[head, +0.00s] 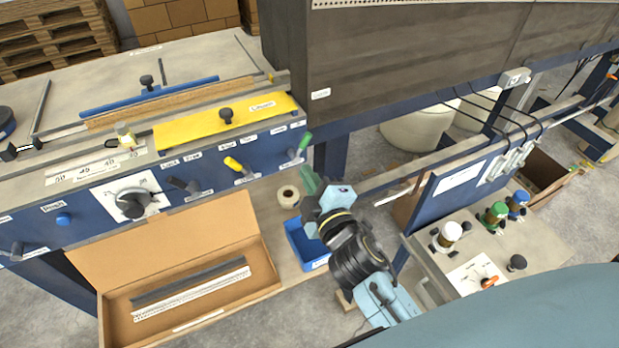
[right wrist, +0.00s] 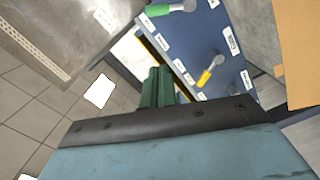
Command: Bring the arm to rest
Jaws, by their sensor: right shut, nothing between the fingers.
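My right arm comes in from the lower right of the head view. Its right gripper (head: 312,186), with green fingers, is in front of the blue machine front, just below the green-handled lever (head: 303,146). The green fingers also show in the right wrist view (right wrist: 157,88), shut together with nothing between them. In that view the green lever (right wrist: 160,10) and the yellow lever (right wrist: 207,75) are ahead of the fingers, apart from them. My left gripper is not in view.
A blue bin (head: 303,240) and a tape roll (head: 288,196) are close below the right gripper. An open cardboard box (head: 262,285) with strips lies at lower left. A side table (head: 545,245) with several coloured-cap bottles stands at right. The dark machine housing (head: 400,60) rises behind.

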